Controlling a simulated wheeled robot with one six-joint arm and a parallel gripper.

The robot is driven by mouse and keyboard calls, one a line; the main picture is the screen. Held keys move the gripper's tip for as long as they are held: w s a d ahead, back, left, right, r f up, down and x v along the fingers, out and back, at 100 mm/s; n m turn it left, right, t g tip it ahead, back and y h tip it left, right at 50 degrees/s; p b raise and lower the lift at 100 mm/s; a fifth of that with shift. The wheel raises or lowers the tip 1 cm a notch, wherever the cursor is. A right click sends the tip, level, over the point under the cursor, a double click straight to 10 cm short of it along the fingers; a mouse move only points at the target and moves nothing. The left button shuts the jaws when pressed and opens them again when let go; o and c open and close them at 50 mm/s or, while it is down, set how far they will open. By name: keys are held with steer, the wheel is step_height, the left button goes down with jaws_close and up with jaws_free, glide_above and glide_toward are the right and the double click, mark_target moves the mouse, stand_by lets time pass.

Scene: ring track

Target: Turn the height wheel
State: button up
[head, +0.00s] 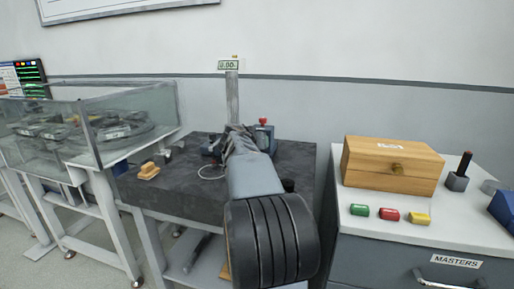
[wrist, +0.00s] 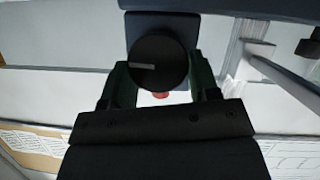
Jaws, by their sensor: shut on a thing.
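The height wheel looks like a round black knob (wrist: 158,62) with a light line across its left half. In the wrist view it sits between the two dark green fingers of my gripper (wrist: 160,92), which are shut on it. A small red part (wrist: 160,95) shows just below the knob. In the head view my arm reaches over the dark table to a height gauge with an upright column (head: 232,98) and a small display (head: 228,65) at its top. The wheel and my fingertips are hidden behind my arm there.
The dark table (head: 185,190) holds a small wooden block (head: 149,171) at its left. A glass-walled enclosure (head: 120,115) stands left. At right, a white-topped cabinet (head: 350,225) bears a wooden box (head: 390,164), several coloured blocks and a dark upright handle (head: 460,172).

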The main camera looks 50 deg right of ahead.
steer(key=n+b, duration=0.1)
steer(key=g, duration=0.1)
steer(key=n+h+b, duration=0.1)
steer(key=shift+w+a+f+n+b, duration=0.1)
steer(key=shift+w+f+n+b, duration=0.15)
steer(key=shift+f+n+b, duration=0.1)
steer(key=shift+w+n+g+h+b, duration=0.1)
steer(key=shift+n+g+h+b, duration=0.5)
steer(key=shift+n+g+b, duration=0.5)
steer(key=n+h+b, duration=0.1)
steer(key=n, duration=0.1)
steer(key=n+b, duration=0.1)
steer(key=shift+w+a+f+n+h, duration=0.1)
steer(key=shift+f+n+h, duration=0.1)
steer(key=shift+n+h, duration=0.2)
steer(key=shift+f+n+g+h+b, duration=0.15)
steer(key=shift+n+h+b, duration=0.2)
steer(key=shift+n, duration=0.4)
steer(key=shift+n+g+h+b, duration=0.15)
steer(key=shift+n+h+b, duration=0.15)
steer(key=shift+n, duration=0.4)
steer(key=o, duration=0.9)
